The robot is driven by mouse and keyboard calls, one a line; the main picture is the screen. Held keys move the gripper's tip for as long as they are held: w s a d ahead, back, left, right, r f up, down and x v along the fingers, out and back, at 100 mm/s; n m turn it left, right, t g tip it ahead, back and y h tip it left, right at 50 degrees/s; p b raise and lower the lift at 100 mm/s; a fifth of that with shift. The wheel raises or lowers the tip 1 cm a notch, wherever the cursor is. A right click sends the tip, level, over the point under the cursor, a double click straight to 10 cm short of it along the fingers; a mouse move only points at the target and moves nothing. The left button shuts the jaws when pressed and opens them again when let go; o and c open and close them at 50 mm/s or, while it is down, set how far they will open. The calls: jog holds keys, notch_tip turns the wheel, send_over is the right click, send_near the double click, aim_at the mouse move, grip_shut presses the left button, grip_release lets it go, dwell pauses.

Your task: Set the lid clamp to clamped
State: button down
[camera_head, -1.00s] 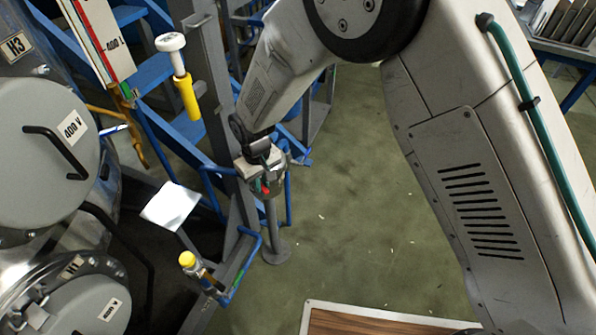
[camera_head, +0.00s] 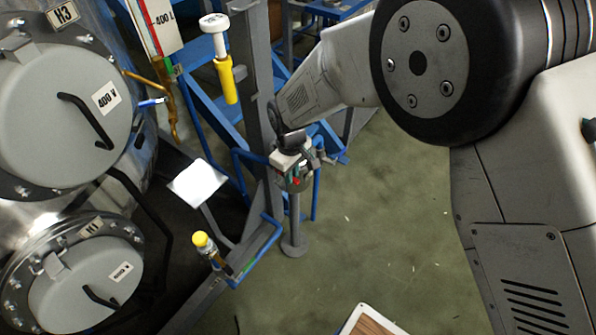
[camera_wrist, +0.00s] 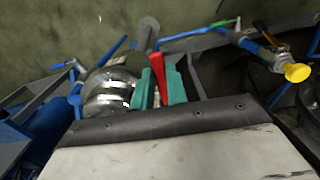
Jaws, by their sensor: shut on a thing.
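My gripper (camera_wrist: 158,88) shows in the wrist view with its two green fingers shut on a red lever (camera_wrist: 157,66), which looks like the handle of the lid clamp. A round shiny metal vessel (camera_wrist: 108,95) is just left of the fingers. In the head view my gripper (camera_head: 294,184) is small and far off, at the blue frame beside a grey post, with a bit of red between its fingers. The rest of the clamp is hidden, so I cannot tell its setting.
A valve with a yellow knob (camera_head: 201,240) sticks out at the frame's lower part; it also shows in the wrist view (camera_wrist: 297,72). A white plate (camera_head: 198,183) stands left of my gripper. Large grey tank lids (camera_head: 65,105) fill the left. Green floor (camera_head: 390,220) on the right is clear.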

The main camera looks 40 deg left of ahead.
jog(key=c, duration=1.4)
grip_release()
notch_tip(320, 180, up, 8)
jog(key=shift+f, duration=0.1)
